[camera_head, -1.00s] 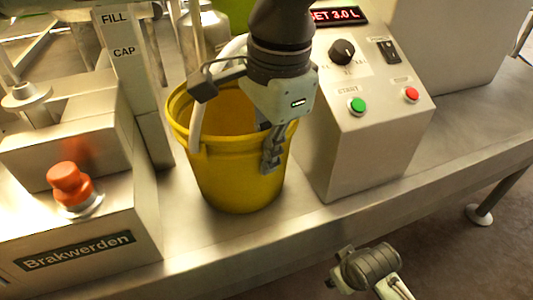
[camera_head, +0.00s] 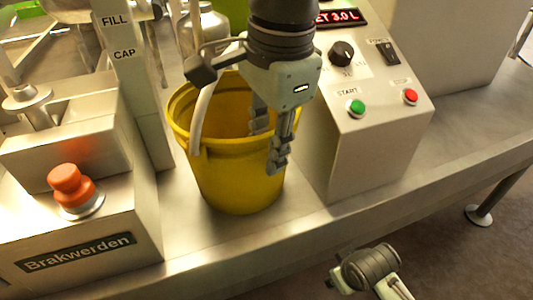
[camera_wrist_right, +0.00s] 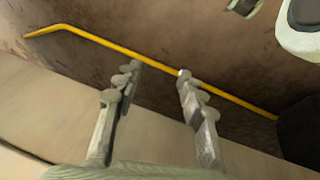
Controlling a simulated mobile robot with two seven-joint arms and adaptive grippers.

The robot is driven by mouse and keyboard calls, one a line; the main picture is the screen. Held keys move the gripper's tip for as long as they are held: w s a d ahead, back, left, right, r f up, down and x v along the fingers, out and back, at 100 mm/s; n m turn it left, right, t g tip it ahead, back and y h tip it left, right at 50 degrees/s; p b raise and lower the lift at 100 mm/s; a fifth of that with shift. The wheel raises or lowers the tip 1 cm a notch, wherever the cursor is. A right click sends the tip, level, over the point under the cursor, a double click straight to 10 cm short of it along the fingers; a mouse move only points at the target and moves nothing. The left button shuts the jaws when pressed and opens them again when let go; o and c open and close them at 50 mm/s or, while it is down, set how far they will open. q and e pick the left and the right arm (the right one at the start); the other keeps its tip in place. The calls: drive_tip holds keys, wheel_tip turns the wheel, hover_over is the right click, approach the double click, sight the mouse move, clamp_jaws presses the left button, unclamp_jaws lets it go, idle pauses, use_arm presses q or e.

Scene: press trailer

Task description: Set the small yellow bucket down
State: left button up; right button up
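The small yellow bucket (camera_head: 235,182) stands upright on the steel bench (camera_head: 235,245), between the FILL/CAP post and the control box. Its base appears to rest on the bench. My left gripper (camera_head: 268,148) is over the bucket's right rim with its fingers apart. One finger is inside the bucket and the other is outside its wall. I cannot tell whether either finger still touches the rim. My right gripper is low in front of the bench; in the right wrist view its fingers (camera_wrist_right: 160,85) are apart with nothing between them.
The control box (camera_head: 372,130) with green and red buttons stands close to the bucket's right. The FILL/CAP post (camera_head: 122,50) and an orange-red knob (camera_head: 72,185) on the Brakwerden box are to the left. A yellow strip (camera_wrist_right: 150,65) crosses the right wrist view.

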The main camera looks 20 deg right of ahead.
use_arm(q)
wheel_tip(320, 180, up, 10)
drive_tip(key=s, duration=0.1)
drive_tip(key=shift+s+d+p, duration=0.15)
drive_tip(key=shift+s+p, duration=0.05)
drive_tip(key=shift+p, duration=0.25)
use_arm(e)
drive_tip(key=f, duration=0.3)
drive_tip(key=shift+w+a, duration=0.15)
drive_tip(key=shift+w, duration=0.25)
drive_tip(key=shift+s+f, duration=0.1)
drive_tip(key=shift+s, duration=0.05)
use_arm(q)
drive_tip(key=shift+c, duration=0.4)
